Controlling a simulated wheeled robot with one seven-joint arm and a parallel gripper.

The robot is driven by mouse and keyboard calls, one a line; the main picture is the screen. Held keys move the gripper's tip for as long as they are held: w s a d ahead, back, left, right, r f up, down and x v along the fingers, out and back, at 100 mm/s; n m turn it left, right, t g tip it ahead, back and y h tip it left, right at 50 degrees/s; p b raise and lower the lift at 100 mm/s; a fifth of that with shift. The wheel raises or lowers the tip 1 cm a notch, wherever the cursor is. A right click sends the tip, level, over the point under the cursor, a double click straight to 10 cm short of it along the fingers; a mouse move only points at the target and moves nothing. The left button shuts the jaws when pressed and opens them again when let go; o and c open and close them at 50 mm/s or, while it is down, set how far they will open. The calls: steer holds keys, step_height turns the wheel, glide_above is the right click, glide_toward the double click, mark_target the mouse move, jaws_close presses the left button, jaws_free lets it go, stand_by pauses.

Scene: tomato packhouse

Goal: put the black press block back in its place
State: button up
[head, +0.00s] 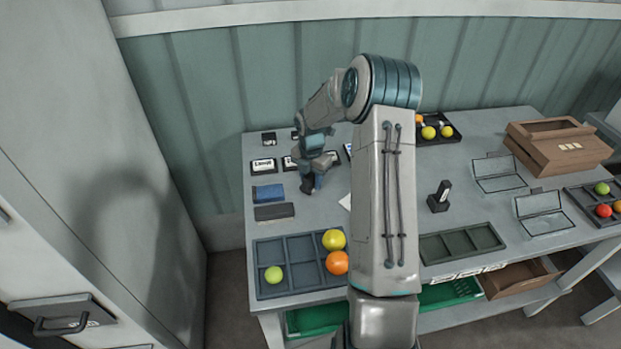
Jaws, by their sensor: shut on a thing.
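My gripper (315,175) is over the left part of the table, pointing down. It is shut on a small dark thing (307,185), which looks like the black press block. The fingers and wrist partly hide it, and I cannot tell whether it touches the table. Its place is not clear to me in this view. A row of white-labelled dark pads (263,166) lies just behind and left of the gripper, partly hidden by my arm.
A blue block (268,193) and a dark grey bar (274,212) lie left of the gripper. A divided tray (272,290) with fruit is in front. Right of my arm are a black upright stand (439,197), an empty tray (460,243) and a wooden box (560,160).

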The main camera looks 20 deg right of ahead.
steer(key=shift+f, duration=0.4)
steer(key=o, duration=0.9)
steer(key=shift+c, duration=1.4)
steer(key=shift+r, duration=0.1)
steer(key=shift+r+p, duration=2.35)
steer(key=shift+r, duration=1.05)
